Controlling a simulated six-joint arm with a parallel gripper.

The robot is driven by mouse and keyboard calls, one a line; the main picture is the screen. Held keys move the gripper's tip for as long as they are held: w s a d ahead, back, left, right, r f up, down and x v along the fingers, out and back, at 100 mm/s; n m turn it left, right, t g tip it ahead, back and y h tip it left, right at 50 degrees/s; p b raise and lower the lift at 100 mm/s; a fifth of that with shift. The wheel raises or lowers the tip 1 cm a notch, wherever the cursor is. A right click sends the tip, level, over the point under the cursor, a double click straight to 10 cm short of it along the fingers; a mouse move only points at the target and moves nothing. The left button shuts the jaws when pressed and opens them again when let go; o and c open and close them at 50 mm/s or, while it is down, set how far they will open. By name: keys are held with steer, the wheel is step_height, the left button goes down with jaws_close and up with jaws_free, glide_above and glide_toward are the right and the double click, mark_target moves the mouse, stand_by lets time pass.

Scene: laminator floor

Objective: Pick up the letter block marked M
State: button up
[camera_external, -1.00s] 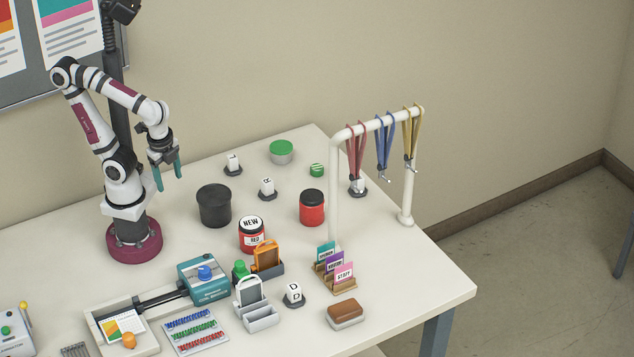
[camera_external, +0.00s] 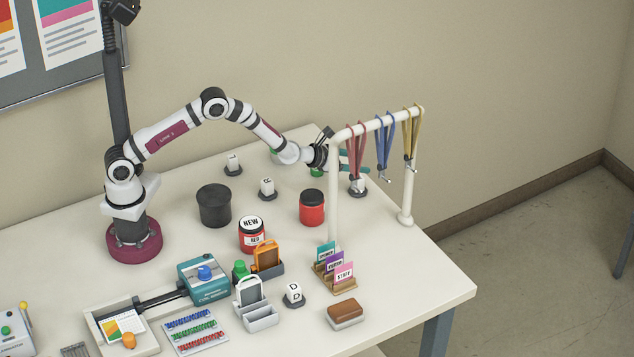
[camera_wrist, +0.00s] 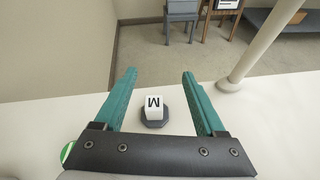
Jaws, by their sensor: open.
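The white block marked M (camera_wrist: 154,107) sits on a dark grey base on the white table in the wrist view, its letter upside down there. It is between my gripper's two teal fingers (camera_wrist: 159,74) in the picture, below the fingertips' level, and nothing touches it. In the external view the block (camera_external: 358,186) stands under the lanyard rail, partly behind the hanging red lanyard. My gripper (camera_external: 356,169) is open and empty, reaching sideways behind the rail's left post, just above and behind the block; the post and lanyard hide part of it.
The white rail (camera_external: 334,190) with red (camera_external: 357,150), blue (camera_external: 384,145) and yellow lanyards (camera_external: 412,135) is close to my gripper. Other letter blocks stand on bases, including one marked D (camera_external: 293,292). A red jar (camera_external: 312,208) and black pot (camera_external: 214,206) stand left of the rail.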

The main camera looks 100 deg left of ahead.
mark_target(364, 180)
steer(key=shift+s+a+f+n, duration=0.15)
steer(key=shift+a+f+n, duration=0.4)
steer(key=shift+a+n, duration=0.1)
step_height(364, 180, down, 7)
steer(key=shift+r, duration=0.1)
steer(key=shift+x, duration=1.45)
steer(key=shift+r, duration=0.15)
jaws_close()
